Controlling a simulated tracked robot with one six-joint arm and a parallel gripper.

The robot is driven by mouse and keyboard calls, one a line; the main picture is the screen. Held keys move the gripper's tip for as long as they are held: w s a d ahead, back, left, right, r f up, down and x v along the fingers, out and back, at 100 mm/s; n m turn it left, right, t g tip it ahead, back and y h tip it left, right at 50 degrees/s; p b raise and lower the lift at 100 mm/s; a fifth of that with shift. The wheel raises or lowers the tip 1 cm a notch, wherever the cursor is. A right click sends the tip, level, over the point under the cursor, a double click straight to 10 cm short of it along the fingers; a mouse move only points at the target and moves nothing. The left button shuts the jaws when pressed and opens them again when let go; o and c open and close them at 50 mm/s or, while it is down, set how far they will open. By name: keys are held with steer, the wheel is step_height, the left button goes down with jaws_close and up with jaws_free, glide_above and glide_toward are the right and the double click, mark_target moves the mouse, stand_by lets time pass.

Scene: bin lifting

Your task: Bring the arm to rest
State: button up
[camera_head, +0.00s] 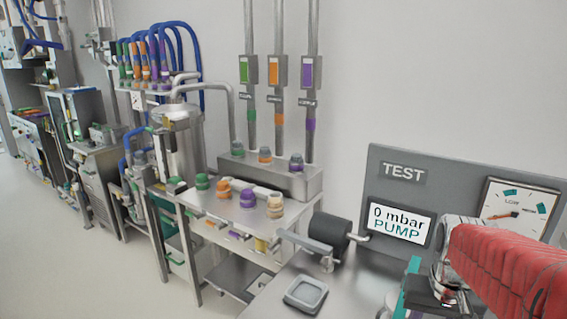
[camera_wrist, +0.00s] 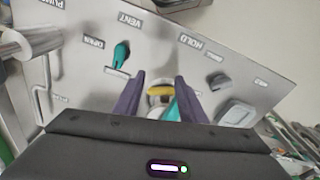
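My arm, in a red ribbed sleeve (camera_head: 505,268), reaches in from the right edge of the head view, low in front of the grey test panel (camera_head: 400,172). In the wrist view my gripper (camera_wrist: 159,77) has its two dark fingers apart, with a clear gap between them. Beyond the gap show a yellow piece (camera_wrist: 160,91) and part of a teal piece (camera_wrist: 179,105). I cannot tell how far they are from the fingers; neither looks gripped. The fingers are not clear in the head view.
The wrist view shows a labelled panel (camera_wrist: 225,75) with a teal handle (camera_wrist: 121,53) by VENT. In the head view, a display (camera_head: 397,225) reads 0 mbar PUMP beside a dial (camera_head: 516,214). A black cylinder (camera_head: 330,231) and a grey square dish (camera_head: 305,294) are on the bench.

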steer(key=s+a+r+n+t, duration=0.2)
steer(key=s+a, duration=0.1)
steer(key=a, duration=0.4)
steer(key=s+a+r+n+t, duration=0.2)
steer(key=s+a+r, duration=0.1)
steer(key=a, duration=0.3)
steer(key=shift+s+a, duration=0.35)
steer(key=shift+s, duration=0.2)
